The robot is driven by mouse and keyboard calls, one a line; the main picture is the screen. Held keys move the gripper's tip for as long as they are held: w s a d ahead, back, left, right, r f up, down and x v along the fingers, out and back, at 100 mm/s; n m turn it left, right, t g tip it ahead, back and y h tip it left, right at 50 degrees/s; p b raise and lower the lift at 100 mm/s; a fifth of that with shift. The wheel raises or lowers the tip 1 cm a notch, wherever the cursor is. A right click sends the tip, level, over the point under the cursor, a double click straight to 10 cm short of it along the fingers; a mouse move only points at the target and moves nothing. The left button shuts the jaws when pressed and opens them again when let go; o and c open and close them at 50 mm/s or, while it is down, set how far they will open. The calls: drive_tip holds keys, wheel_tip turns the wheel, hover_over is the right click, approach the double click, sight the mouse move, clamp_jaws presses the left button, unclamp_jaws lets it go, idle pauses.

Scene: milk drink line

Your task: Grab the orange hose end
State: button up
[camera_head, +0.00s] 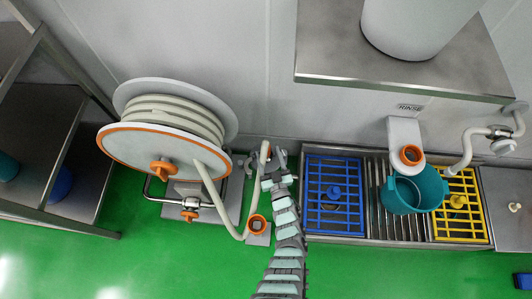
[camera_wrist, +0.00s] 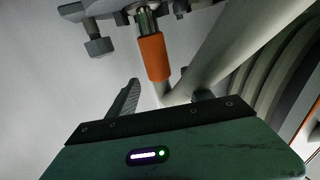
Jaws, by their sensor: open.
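The orange hose end (camera_wrist: 154,57) is an orange sleeve with a metal tip in the wrist view, ahead of my gripper (camera_wrist: 161,98). The fingers are open, one on each side of the space below the sleeve, and nothing is held. In the head view, my gripper (camera_head: 274,172) is beside the upper end of the pale hose (camera_head: 240,237). Only a sliver of the orange end (camera_head: 267,149) shows there. The hose runs from the reel (camera_head: 160,148) down and up again past an orange ring (camera_head: 257,224). I cannot tell whether the fingers touch the hose.
A steel sink unit with a blue grate (camera_head: 315,218) and a yellow grate (camera_head: 464,226) stands to the right. A teal bucket (camera_head: 402,197) is on it. A steel shelf (camera_head: 40,120) is at the left. Green floor (camera_head: 190,265) is clear in front.

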sight(267, 151)
drive_tip(key=b+x, duration=0.1)
drive_tip(key=x, duration=0.3)
drive_tip(key=shift+s, duration=0.15)
drive_tip(key=shift+c, duration=0.3)
clamp_jaws()
